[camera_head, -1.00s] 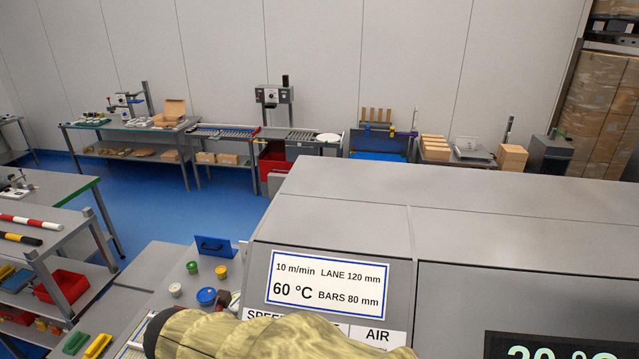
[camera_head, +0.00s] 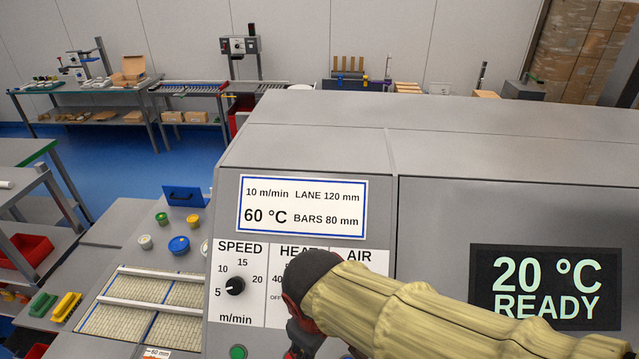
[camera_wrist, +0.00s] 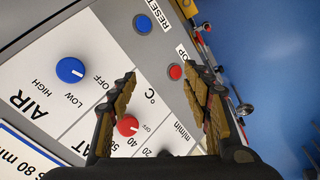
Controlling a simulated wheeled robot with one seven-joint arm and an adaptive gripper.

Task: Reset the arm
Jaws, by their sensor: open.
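My arm in its yellow cover reaches in from the lower right of the head view, and my gripper (camera_head: 303,338) is in front of the machine's control panel, mostly hidden behind the wrist. In the wrist view my gripper (camera_wrist: 158,70) is open and empty, its two padded fingers apart. The red heat knob (camera_wrist: 128,125) shows between the fingers, close to the left one. The blue air knob (camera_wrist: 70,70) lies left of them. The blue reset button (camera_wrist: 143,23) and the red stop button (camera_wrist: 176,72) lie beyond the fingertips.
The grey machine (camera_head: 480,130) fills the right, with a display (camera_head: 545,286) reading 20 °C READY. A black speed knob (camera_head: 235,286) and a green button (camera_head: 238,352) are on the panel. A gridded conveyor (camera_head: 130,325) and small round tubs (camera_head: 179,245) lie left. Blue floor is open behind.

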